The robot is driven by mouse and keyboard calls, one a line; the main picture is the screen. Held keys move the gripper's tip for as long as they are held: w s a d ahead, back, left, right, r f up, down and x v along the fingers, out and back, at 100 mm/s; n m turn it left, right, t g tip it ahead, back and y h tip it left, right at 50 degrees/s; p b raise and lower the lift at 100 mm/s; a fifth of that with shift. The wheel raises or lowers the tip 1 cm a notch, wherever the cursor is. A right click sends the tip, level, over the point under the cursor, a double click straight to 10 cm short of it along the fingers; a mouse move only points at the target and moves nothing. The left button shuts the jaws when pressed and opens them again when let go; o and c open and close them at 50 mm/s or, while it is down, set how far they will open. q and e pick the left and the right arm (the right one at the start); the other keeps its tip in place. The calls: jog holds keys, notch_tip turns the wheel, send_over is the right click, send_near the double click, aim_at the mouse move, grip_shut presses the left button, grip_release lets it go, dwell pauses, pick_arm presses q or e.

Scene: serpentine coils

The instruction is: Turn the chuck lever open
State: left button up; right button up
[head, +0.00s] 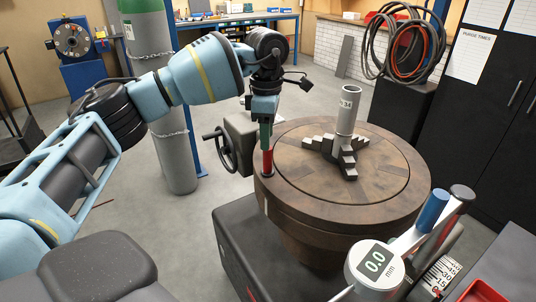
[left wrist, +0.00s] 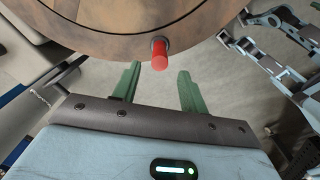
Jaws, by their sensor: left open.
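The chuck lever (head: 267,161) has a red grip and stands at the left rim of the round brown turntable (head: 300,215). In the left wrist view the red grip (left wrist: 159,55) sticks out from the turntable's edge. The grey three-jaw chuck (head: 338,153) is on the turntable top, with a grey tube (head: 346,112) upright in its middle. My left gripper (head: 265,135) is just above the red grip. Its green fingers (left wrist: 160,68) are open, one on each side of the grip in that view, with gaps on both sides. My right gripper does not show.
A handwheel (head: 220,147) sits left of the turntable. A gauge reading 0.0 mm (head: 375,265) stands at the front right. A green and grey gas cylinder (head: 165,90) is behind my left arm. Coiled hoses (head: 408,45) and dark cabinets (head: 490,110) are at the right.

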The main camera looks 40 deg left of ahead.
aim_at(267, 155)
pick_arm(q)
notch_tip(267, 155, down, 7)
jog(key=shift+r, duration=0.1)
dwell(0.3)
grip_shut()
